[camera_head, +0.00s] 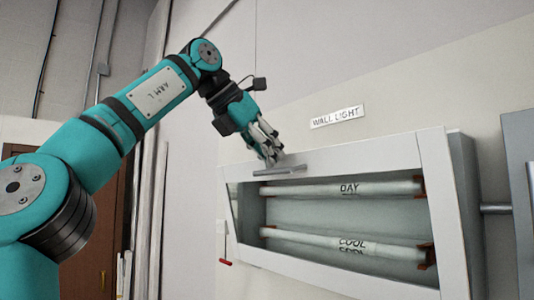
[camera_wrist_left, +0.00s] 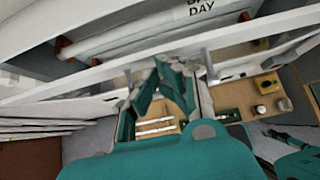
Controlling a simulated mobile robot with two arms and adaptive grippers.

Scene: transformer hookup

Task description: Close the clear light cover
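The wall light (camera_head: 460,215) is a pale box on the wall. Its clear light cover has a white frame (camera_head: 385,151) with a grey bar handle (camera_head: 280,170) on the upper rail. A wedge-shaped gap shows at the left side, so the cover looks tilted out from the box. My left gripper (camera_head: 270,155) is at the handle, its fingertips just above or touching it. In the left wrist view my left gripper (camera_wrist_left: 178,75) has its fingers spread beside the white rail (camera_wrist_left: 110,73). Whether the handle lies between them is unclear.
Inside the light are a DAY tube (camera_head: 345,188) and a COOL tube (camera_head: 345,245) in orange holders. A WALL LIGHT label (camera_head: 337,117) is above. A grey cabinet (camera_head: 520,180) stands at the right. A wooden surface with small items (camera_wrist_left: 262,105) lies below in the wrist view.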

